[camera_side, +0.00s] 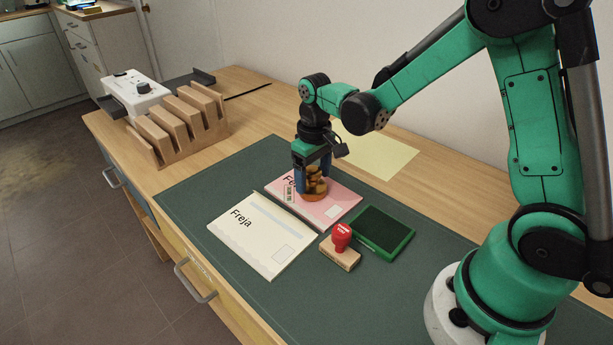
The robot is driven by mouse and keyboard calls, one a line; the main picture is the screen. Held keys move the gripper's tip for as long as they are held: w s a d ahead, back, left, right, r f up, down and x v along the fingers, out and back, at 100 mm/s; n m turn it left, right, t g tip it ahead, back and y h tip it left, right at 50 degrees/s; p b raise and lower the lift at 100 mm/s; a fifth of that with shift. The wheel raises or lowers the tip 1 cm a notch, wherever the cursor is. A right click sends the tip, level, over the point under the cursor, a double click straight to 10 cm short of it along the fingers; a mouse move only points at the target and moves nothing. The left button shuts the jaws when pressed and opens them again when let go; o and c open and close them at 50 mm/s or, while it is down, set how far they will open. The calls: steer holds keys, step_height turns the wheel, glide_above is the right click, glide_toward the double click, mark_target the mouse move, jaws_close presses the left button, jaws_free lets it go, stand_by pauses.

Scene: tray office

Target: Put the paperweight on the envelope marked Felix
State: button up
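The paperweight (316,188) is a small brown and amber piece with a round base. It is at the pink envelope (337,208), over its middle. I cannot tell whether its base touches the paper. The pink envelope's name begins with "Fe"; the rest is hidden behind my gripper. My gripper (312,183) points straight down, with its blue fingers on either side of the paperweight. I cannot tell whether the fingers press on it. A cream envelope (250,249) marked "Freja" lies to the left and nearer the camera.
A red-handled stamp (341,246) and a green ink pad (383,231) stand just right of the envelopes. A wooden rack (180,124) and a white device (135,91) are at the back left. A yellow sheet (378,154) lies behind my gripper. The green mat (200,190) is bare at the left.

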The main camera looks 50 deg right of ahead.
steer(key=shift+r, duration=0.15)
step_height(320, 180, up, 12)
steer(key=t, duration=0.6)
glide_toward(314, 170)
steer(key=s+a+r, duration=0.2)
steer(key=a, duration=0.1)
steer(key=shift+s+a+f+t, duration=0.3)
steer(key=shift+s+f+t, duration=0.1)
steer(key=shift+t, duration=0.2)
stand_by(0.6)
